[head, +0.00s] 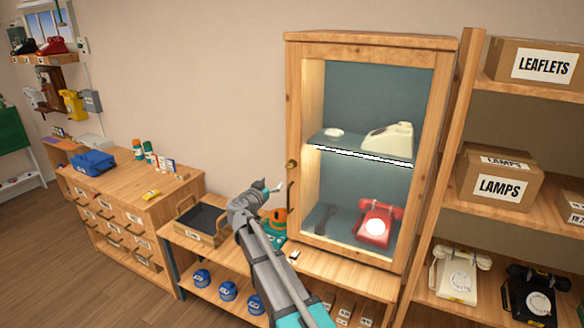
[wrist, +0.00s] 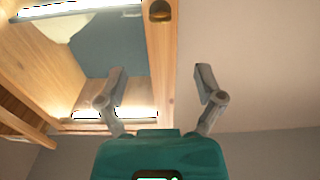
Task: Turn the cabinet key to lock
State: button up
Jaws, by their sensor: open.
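The wooden display cabinet (head: 447,60) stands on the wooden bench, with its glazed door closed as far as I can see. A small brass fitting (head: 291,165) sits on the door's left stile; I cannot tell whether it is the key or a knob. A brass fitting (wrist: 160,11) also shows at the top edge of the wrist view, on the wooden stile. My gripper (head: 274,188) is just left of the cabinet and slightly below the fitting. In the wrist view my gripper (wrist: 160,76) is open and empty, its fingers apart, with the fitting beyond and not between them.
A red phone (head: 374,224) and a cream phone (head: 389,141) are behind the glass. A dark tray (head: 203,221) stands on the bench to the left. Shelves with a lamps box (head: 498,186) adjoin on the right. Bare wall is left of the cabinet.

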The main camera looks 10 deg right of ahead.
aim_at(288, 168)
jog(key=x, duration=1.3)
jog(key=shift+w+d, duration=0.25)
jog(key=shift+w, duration=0.05)
